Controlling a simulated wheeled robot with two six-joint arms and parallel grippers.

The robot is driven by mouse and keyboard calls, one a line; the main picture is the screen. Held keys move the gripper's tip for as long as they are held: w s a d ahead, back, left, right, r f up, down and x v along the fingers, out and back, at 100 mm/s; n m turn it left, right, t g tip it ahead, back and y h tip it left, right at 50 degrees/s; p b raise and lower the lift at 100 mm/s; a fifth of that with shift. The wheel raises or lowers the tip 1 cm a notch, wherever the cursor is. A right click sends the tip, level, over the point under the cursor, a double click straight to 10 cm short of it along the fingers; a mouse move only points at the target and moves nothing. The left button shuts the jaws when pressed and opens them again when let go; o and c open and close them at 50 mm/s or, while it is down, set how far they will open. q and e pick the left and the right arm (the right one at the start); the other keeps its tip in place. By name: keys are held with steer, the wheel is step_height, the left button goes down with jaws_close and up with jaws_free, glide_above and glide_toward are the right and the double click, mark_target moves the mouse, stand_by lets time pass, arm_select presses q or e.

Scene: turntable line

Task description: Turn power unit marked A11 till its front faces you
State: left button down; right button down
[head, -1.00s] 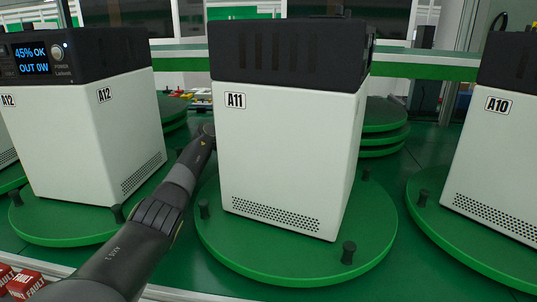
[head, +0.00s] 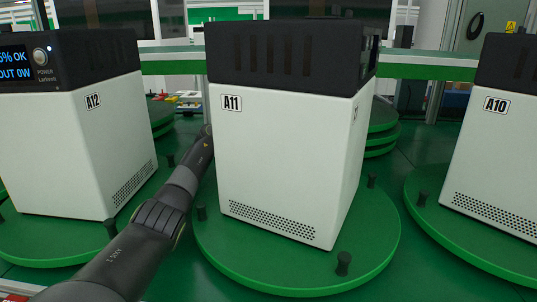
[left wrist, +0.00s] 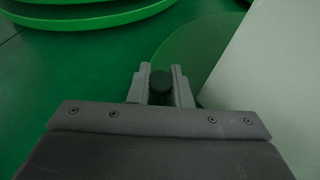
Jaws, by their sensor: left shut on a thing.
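The power unit A11 (head: 285,150) is a white box with a black top, upright on a round green turntable (head: 300,278). A plain side with a vent and an A11 label faces me. Its right side shows as a narrow strip, with the edge of a screen at the top. Black pegs stand around the turntable rim. My left arm reaches past the unit's left side, and its gripper is hidden in the head view. In the left wrist view the gripper (left wrist: 160,85) is shut on a dark peg (left wrist: 161,83), beside the unit's white wall (left wrist: 270,85). My right gripper is out of view.
Unit A12 (head: 65,150) stands on its own turntable at left, its lit screen partly cut off. Unit A10 (head: 495,150) stands at right on another turntable. Stacked green discs (head: 382,130) are behind A11. A green rail (head: 430,72) crosses the back.

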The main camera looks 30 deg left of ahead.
arm_select(q)
steer(key=shift+f, duration=0.15)
steer(key=c, duration=1.3)
jaws_free()
steer(key=shift+d, duration=0.1)
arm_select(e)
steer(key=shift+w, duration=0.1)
arm_select(q)
steer(key=shift+r, duration=0.6)
step_height(320, 180, up, 8)
steer(key=shift+f+p, duration=0.25)
steer(key=shift+p, duration=0.5)
steer(key=shift+r, duration=0.65)
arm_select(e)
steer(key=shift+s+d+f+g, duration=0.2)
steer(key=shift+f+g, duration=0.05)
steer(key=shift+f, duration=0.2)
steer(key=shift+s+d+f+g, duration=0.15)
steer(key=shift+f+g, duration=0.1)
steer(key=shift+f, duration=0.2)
